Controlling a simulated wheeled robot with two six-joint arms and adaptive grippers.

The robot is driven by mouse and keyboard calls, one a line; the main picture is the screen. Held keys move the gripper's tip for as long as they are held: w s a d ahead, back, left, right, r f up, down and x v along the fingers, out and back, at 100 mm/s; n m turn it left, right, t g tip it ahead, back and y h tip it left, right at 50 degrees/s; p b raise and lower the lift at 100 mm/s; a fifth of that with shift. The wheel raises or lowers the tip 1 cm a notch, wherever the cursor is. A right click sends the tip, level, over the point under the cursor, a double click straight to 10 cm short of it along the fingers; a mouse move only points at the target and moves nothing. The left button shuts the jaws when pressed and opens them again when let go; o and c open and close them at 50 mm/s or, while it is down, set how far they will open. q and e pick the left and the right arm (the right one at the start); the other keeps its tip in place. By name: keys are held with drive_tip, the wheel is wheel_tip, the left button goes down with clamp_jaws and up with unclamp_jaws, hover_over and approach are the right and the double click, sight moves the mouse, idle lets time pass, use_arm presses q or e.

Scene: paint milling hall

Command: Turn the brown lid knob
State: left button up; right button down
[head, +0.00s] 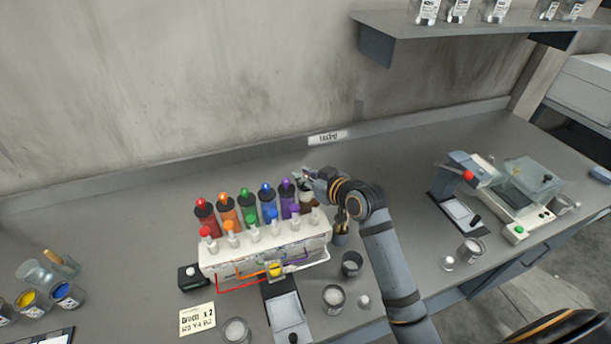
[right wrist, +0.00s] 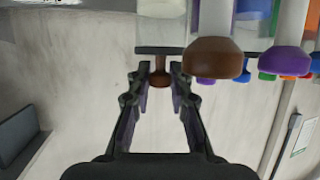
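A white rack (head: 262,262) holds a row of bottles with coloured lid knobs, red to purple, and a brown one at the right end. The brown lid knob (right wrist: 160,79) sits on a dark lid between the fingertips of my right gripper (right wrist: 160,68). The fingers are drawn in, and the knob fills the gap, so the gripper looks shut on it. In the head view, my right gripper (head: 309,174) is at the rack's right end and largely hides that knob. My left gripper is not in view.
A second brown knob (right wrist: 214,58) and a purple knob (right wrist: 287,61) are close on the right in the wrist view. A dark cup (head: 352,264) and a glass jar (head: 334,298) stand near my right arm. The wall is behind.

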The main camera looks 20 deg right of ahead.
idle(0.3)
drive_tip(key=shift+d+f+n+g+y+b, duration=0.1)
drive_tip(key=shift+f+n+g+y+b, duration=0.1)
drive_tip(key=shift+n+g+y+b, duration=0.55)
drive_tip(key=n+g+y+b, duration=0.3)
drive_tip(key=n+y+b, duration=0.2)
drive_tip(key=b, duration=0.1)
drive_tip(key=shift+w, duration=0.1)
drive_tip(key=shift+r+n+g+y+b, duration=0.2)
drive_tip(key=shift+n+g+y+b, duration=0.65)
drive_tip(key=shift+n+g+b, duration=0.75)
drive_tip(key=c, duration=1.5)
unclamp_jaws()
drive_tip(key=v, duration=1.1)
drive_tip(key=shift+d+r, duration=0.25)
